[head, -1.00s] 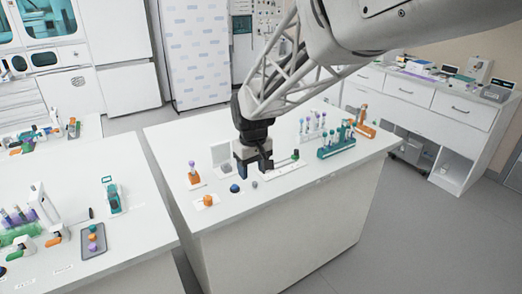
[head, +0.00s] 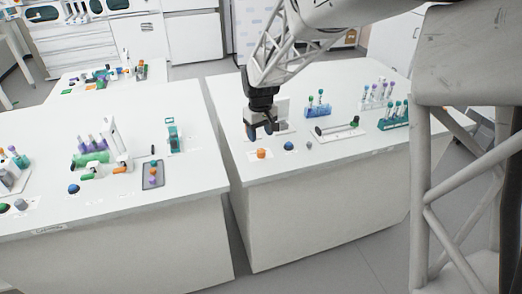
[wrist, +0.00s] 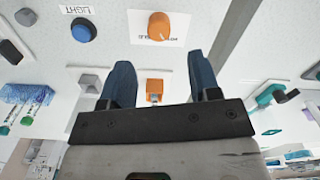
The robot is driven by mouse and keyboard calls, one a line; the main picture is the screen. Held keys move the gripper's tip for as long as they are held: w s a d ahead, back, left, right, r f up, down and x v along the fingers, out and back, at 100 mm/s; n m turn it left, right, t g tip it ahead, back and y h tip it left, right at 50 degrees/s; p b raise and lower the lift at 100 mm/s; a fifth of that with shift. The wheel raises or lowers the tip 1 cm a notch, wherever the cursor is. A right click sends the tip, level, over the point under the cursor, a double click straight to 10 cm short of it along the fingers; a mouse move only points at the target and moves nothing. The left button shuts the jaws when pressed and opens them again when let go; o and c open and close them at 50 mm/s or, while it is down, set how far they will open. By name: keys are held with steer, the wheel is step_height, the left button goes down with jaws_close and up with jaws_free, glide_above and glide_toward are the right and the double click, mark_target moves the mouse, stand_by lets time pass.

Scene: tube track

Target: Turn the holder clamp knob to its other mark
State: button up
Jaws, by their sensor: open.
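The orange knob (head: 261,154) sits near the front left corner of the right-hand bench. In the wrist view the knob (wrist: 158,26) stands on a white label with upside-down print, only partly readable, and a pale pointer line on its face. My gripper (head: 262,132) is just behind the knob in the head view, above the bench. In the wrist view my gripper (wrist: 158,80) has its two dark blue fingers wide apart with nothing held. The knob lies beyond the fingertips, not between them. An orange block (wrist: 155,88) shows between the fingers, lower in the picture.
A blue button (head: 288,146) labelled LIGHT and a small grey knob (head: 309,146) stand right of the orange knob. The bench's front strip is clear.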

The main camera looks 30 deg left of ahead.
mark_target(260, 150)
steer(key=shift+f, duration=0.1)
steer(key=shift+f, duration=3.8)
steer(key=c, duration=0.9)
